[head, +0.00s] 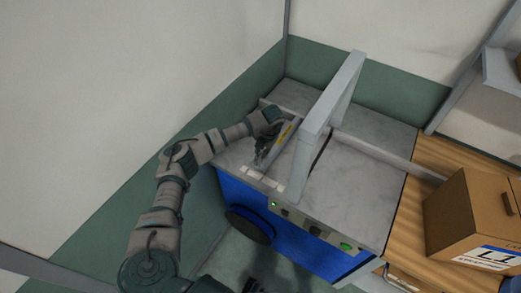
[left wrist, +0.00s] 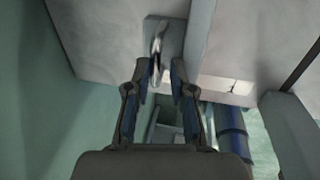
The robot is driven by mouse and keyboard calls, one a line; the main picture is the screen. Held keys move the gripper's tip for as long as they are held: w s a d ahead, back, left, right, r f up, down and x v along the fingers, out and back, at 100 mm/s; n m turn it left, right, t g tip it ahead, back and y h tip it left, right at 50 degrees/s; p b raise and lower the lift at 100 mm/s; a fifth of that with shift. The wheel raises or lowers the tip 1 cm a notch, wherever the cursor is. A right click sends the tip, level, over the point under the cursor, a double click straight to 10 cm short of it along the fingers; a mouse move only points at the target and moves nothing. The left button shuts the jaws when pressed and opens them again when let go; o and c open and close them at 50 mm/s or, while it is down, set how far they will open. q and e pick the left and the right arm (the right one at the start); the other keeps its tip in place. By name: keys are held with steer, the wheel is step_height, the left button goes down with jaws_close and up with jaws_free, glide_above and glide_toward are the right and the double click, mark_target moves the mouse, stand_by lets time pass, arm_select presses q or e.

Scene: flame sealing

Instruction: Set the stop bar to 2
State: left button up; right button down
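The sealing machine (head: 355,195) has a grey marbled top and a blue body. On the left part of its top lies a slanted grey bar with a yellow mark (head: 284,136); I cannot tell for sure if this is the stop bar. Several small pale labels (head: 264,179) sit near the front edge beside it. My left gripper (head: 260,160) points down at the left side of this bar. In the left wrist view my left gripper (left wrist: 160,80) has its fingers apart. A shiny metal handle (left wrist: 157,48) on a grey plate shows just beyond and between the fingertips, with no clear contact. The set number is not readable.
A grey upright frame (head: 327,112) rises across the machine just right of the bar. A cardboard box (head: 470,215) stands on the wooden table (head: 432,157) at the right. Walls close in on the left and back. Green lights (head: 345,246) show on the front panel.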

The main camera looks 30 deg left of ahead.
arm_select(q)
step_height(320, 180, up, 12)
steer(key=d, duration=0.2)
steer(key=shift+d+f, duration=0.15)
steer(key=shift+d, duration=0.25)
steer(key=shift+a, duration=0.1)
